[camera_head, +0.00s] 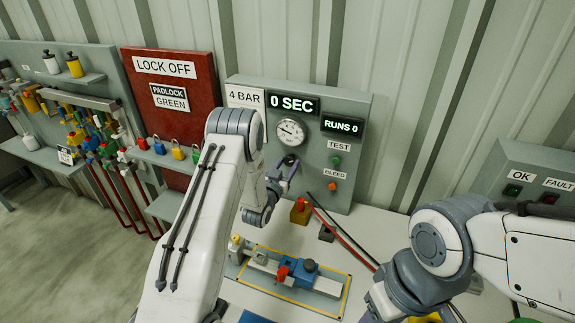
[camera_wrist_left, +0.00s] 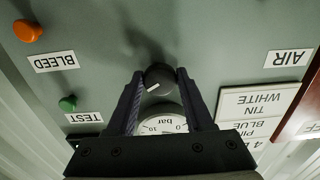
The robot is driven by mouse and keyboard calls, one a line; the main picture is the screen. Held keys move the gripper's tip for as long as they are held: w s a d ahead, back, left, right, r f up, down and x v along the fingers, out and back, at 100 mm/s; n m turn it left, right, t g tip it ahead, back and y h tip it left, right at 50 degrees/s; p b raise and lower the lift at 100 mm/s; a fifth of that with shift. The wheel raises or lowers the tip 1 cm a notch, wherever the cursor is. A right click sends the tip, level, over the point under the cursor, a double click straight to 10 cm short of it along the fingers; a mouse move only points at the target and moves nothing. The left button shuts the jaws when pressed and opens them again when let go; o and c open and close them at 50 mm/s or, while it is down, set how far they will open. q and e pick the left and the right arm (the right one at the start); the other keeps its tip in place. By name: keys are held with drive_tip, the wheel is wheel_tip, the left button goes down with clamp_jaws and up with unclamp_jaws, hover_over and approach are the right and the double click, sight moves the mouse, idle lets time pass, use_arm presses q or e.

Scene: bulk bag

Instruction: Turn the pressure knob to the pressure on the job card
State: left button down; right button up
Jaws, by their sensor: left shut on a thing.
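My left gripper (camera_head: 287,168) is at the panel below the gauge. In the wrist view its two fingers (camera_wrist_left: 158,90) are closed on the knob's sides. The knob's white mark points down-left in that upside-down view. The round pressure gauge (camera_head: 290,131) shows above the gripper; its needle is too small to read surely. The job card (camera_head: 245,97) reads 4 BAR at its top; its lower lines are hidden by my left arm in the head view.
The panel has a 0 SEC display (camera_head: 292,104), a RUNS 0 display (camera_head: 342,126), a green TEST button (camera_head: 335,160) and an orange BLEED button (camera_head: 332,186). A fixture (camera_head: 295,274) with blue and red parts lies on the bench below. A red lock-off board (camera_head: 168,110) stands left.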

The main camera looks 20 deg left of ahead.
use_arm(q)
drive_tip(key=shift+f+m+b, duration=0.2)
drive_tip(key=shift+m+b, duration=0.4)
drive_tip(key=shift+b, duration=0.4)
drive_tip(key=m+b, duration=0.9)
drive_tip(key=b, duration=0.3)
drive_tip(key=shift+a, duration=0.1)
drive_tip(key=shift+r+m+b, duration=0.15)
drive_tip(key=shift+m+b, duration=0.65)
drive_tip(key=shift+b, duration=0.3)
drive_tip(key=shift+c, duration=1.5)
unclamp_jaws()
drive_tip(key=shift+s, duration=0.15)
